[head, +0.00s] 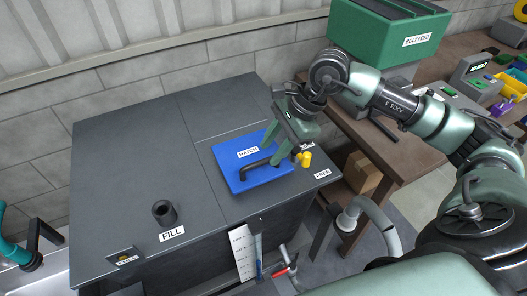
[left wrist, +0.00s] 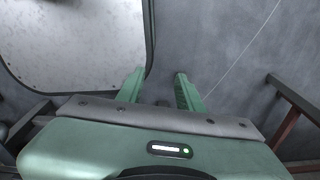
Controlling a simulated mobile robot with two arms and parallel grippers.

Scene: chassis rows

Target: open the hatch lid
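The blue hatch lid (head: 233,179), labelled HATCH, lies flat on the dark grey cabinet top, apparently closed. It has a black bar handle (head: 256,168). My right gripper (head: 270,154) points down over the lid at the handle's right end. Its green fingers look apart, one on the far side of the handle and one close to the handle's end; contact is unclear. My left gripper (left wrist: 158,84) shows in the left wrist view with its fingers spread and nothing between them. It is not seen in the head view.
A yellow knob (head: 305,159) stands right of the lid near a FREE label (head: 322,173). A black filler neck (head: 164,212) stands by the FILL label. A green bolt feed box (head: 385,45) is behind my right arm. The cabinet top's left part is clear.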

